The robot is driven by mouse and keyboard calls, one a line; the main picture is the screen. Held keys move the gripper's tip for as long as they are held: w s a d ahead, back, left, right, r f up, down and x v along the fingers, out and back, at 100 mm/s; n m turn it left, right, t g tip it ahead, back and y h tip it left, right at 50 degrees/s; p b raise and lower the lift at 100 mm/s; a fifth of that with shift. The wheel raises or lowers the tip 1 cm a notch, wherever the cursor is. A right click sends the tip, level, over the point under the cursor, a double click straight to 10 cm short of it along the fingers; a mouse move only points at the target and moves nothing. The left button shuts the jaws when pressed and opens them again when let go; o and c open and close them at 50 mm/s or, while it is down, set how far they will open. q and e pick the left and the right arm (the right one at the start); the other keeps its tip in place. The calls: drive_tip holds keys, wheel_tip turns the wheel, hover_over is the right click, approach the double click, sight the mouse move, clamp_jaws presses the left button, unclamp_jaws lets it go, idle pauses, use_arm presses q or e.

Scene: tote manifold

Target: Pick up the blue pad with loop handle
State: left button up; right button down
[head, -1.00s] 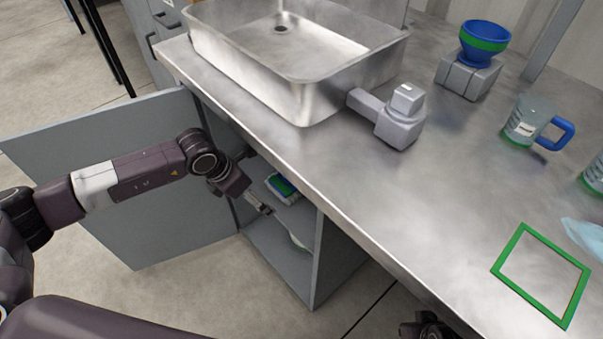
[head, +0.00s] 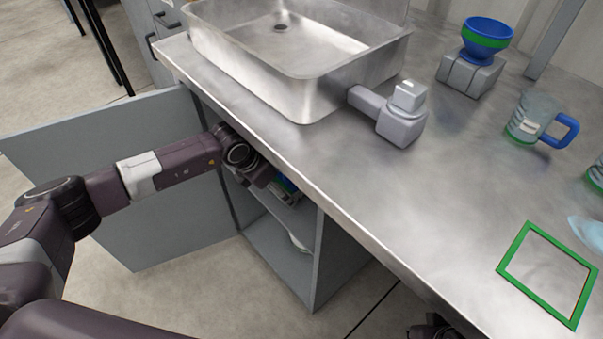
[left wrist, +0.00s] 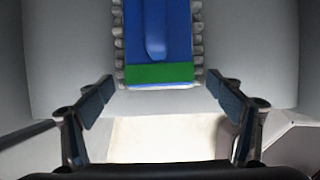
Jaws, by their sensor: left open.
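The blue pad with loop handle (left wrist: 181,38) lies ahead of my left gripper (left wrist: 160,97) in the left wrist view. It has a green band at its near edge, a blue loop handle (left wrist: 155,38) along its middle and grey bumpy sides. My left gripper is open, its fingers apart and empty, with the pad just beyond and between the fingertips. In the head view my left arm reaches into the open cabinet under the counter, and only a sliver of the pad (head: 285,184) shows past my wrist. A dark part of my right arm shows at the bottom edge; its jaws cannot be made out.
The cabinet shelf (head: 297,219) and its side walls surround my left gripper. The counter edge is close above. The open cabinet door (head: 110,190) stands at left. A sink (head: 300,60), blue funnel (head: 487,35), jug (head: 530,120) and green frame (head: 517,235) are on the counter.

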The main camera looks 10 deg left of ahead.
use_arm(q)
drive_tip(key=c, duration=1.4)
drive_tip(key=shift+w+a+r, duration=0.1)
drive_tip(key=shift+r, duration=0.1)
